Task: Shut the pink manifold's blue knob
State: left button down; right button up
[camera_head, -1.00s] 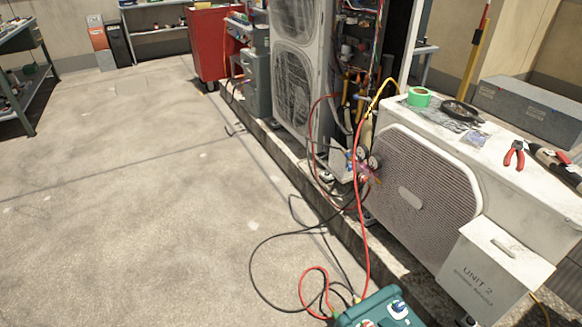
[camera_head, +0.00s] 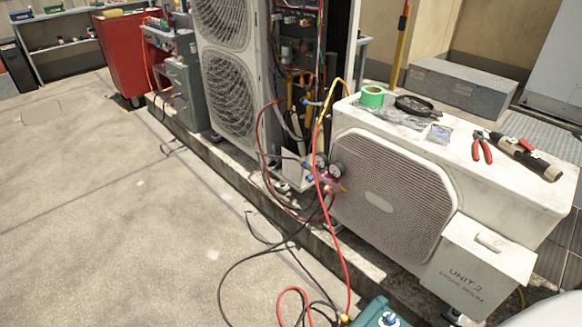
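The pink manifold (camera_head: 328,184) is small in the head view, at the left end of the low condenser unit (camera_head: 395,195). Two round gauges (camera_head: 336,170) sit on its top. A small blue part, which looks like its blue knob (camera_head: 309,178), shows at its left side. How far the knob is turned is too small to tell. A red hose runs down past the manifold, partly in front of it. Neither of my grippers is in view.
Red and black hoses (camera_head: 340,258) cross the floor to a teal machine (camera_head: 375,315) at the bottom edge. A tall open condenser (camera_head: 228,82) stands behind left. Green tape (camera_head: 373,96) and red pliers (camera_head: 481,147) lie on the low unit. Floor at left is clear.

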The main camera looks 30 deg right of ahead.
aim_at(309, 179)
jog(key=i, duration=3.75)
jog(key=z, duration=3.15)
